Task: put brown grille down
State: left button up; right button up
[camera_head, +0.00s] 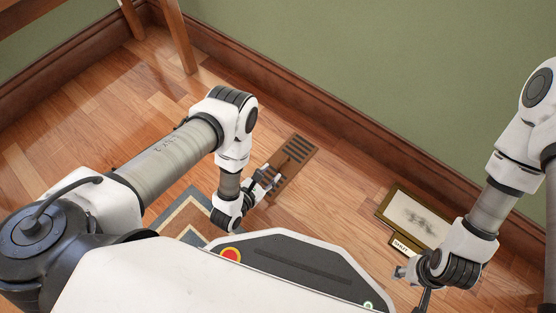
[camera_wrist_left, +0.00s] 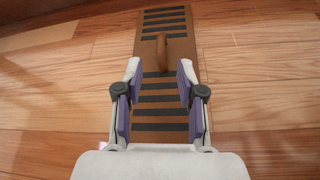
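The brown grille (camera_head: 290,168) is a flat brown panel with dark slots, lying on the wooden floor near the wall. In the left wrist view the grille (camera_wrist_left: 181,49) runs away from me, with a short brown handle (camera_wrist_left: 161,53) standing up in its middle. My left gripper (camera_head: 270,178) is over the near part of the grille. Its two fingers (camera_wrist_left: 158,72) are apart, with the handle just beyond the fingertips and nothing clasped between them. My right gripper (camera_head: 409,286) is far to the right, apart from the grille; its fingers look spread and empty.
A framed picture (camera_head: 414,220) with a small label plate (camera_head: 402,246) is at the right, near the baseboard (camera_head: 340,120). A patterned rug (camera_head: 185,208) shows partly behind my left arm. Wooden legs (camera_head: 178,40) stand at the upper left. Floor between grille and picture is clear.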

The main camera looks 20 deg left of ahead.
pick_arm(q)
jog(key=p+v, duration=0.1)
jog(key=v, duration=0.3)
jog(key=shift+s+r, duration=0.1)
jog(key=shift+s, duration=0.15)
